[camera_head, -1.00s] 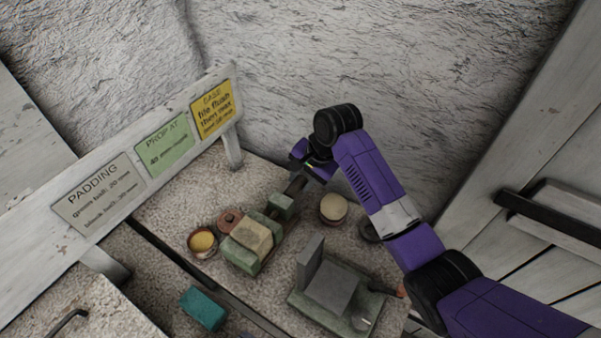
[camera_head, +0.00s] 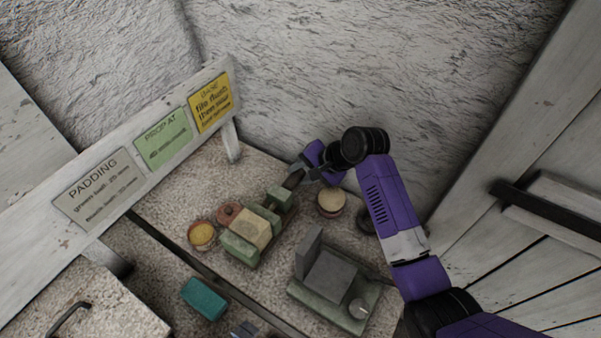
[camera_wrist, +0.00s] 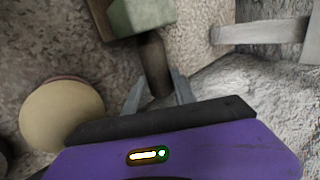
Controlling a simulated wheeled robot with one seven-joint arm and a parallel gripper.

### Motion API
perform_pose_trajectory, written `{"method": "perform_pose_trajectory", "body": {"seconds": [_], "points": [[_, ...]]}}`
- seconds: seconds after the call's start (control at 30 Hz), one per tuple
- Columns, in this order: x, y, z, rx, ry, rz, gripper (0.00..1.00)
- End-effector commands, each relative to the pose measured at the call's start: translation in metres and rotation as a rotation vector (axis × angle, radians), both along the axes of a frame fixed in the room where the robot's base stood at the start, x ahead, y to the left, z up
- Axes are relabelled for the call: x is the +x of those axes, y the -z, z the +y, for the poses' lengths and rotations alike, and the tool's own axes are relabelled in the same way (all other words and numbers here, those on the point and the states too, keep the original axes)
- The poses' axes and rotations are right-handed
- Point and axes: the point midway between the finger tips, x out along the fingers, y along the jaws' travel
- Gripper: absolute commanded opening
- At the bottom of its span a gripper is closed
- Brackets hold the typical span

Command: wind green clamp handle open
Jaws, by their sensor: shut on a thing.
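The green clamp (camera_head: 240,248) lies on the speckled bench, with a pale tan block (camera_head: 251,229) between its green parts. Its dark handle rod (camera_head: 293,180) sticks out at the upper right end, beyond a small green end block (camera_head: 279,197). My gripper (camera_head: 303,171) is at that handle and shut on it. In the wrist view the handle (camera_wrist: 154,62) runs from the green end block (camera_wrist: 142,14) down between the grey fingers of my gripper (camera_wrist: 158,90). The finger contact is partly hidden by my gripper's dark front edge.
A round cream-topped tub (camera_head: 331,202) stands close to the right of my gripper. A grey block fixture (camera_head: 330,277) sits nearer. A yellow-filled pot (camera_head: 202,236) and a reddish round piece (camera_head: 229,212) stand left of the clamp. A sign rail (camera_head: 145,150) borders the left; a teal block (camera_head: 204,298) lies in front.

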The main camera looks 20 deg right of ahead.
Motion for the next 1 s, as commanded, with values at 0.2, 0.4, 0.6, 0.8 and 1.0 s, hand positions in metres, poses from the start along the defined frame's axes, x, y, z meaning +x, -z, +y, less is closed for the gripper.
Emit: {"method": "perform_pose_trajectory", "body": {"seconds": [0.2,0.4,0.6,0.8,1.0], "points": [[-0.001,0.001,-0.001,0.001,0.002,0.005,0.0],[-0.001,0.001,-0.001,0.001,0.002,0.004,0.54],[0.0,0.0,0.0,0.001,0.001,0.003,0.54],[-0.006,-0.01,-0.005,0.001,0.001,0.0,0.54],[-0.023,-0.036,-0.017,0.0,0.003,-0.001,0.54]]}}
